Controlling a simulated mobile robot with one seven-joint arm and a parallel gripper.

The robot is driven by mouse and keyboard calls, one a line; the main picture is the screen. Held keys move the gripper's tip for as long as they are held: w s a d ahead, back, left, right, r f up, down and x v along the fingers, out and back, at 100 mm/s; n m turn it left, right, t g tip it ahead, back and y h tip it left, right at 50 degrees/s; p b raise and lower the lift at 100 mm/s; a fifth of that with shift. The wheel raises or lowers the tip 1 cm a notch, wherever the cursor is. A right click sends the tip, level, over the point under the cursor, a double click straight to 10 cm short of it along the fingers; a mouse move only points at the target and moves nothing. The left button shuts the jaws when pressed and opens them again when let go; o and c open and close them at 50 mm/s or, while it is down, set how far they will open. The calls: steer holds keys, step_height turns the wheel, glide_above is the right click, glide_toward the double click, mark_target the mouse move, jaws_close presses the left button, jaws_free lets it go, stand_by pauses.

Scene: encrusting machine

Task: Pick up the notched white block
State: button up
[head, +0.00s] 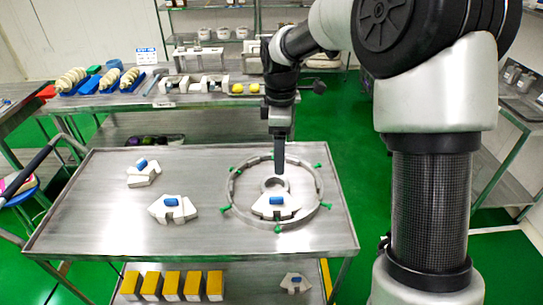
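Three white blocks with blue pieces on them are on the metal table (90,235). One angular block (144,179) lies at the upper left, and a wider block with cut-in edges (158,209) lies at centre left. A third white block (270,209) lies inside a metal ring with green knobs (231,190). I cannot tell for sure which is the notched one. My gripper (279,172) points down over the ring, just behind the third block, near a small round opening. Its fingers show edge-on, so their opening is hidden.
Yellow-fronted blocks (182,284) and another white piece (295,282) sit on the lower shelf. A back bench holds pale ridged pieces on blue bases (110,78) and metal parts (207,82). The table's middle and front left are clear.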

steer(key=w+f+n, duration=0.1)
steer(key=f, duration=0.1)
glide_above(276, 197)
steer(key=f, duration=1.1)
steer(key=shift+w, duration=0.35)
steer(key=shift+s+f+p, duration=0.15)
steer(key=shift+f+p, duration=0.2)
steer(key=shift+f, duration=2.65)
steer(key=shift+c, duration=0.3)
steer(key=c, duration=1.3)
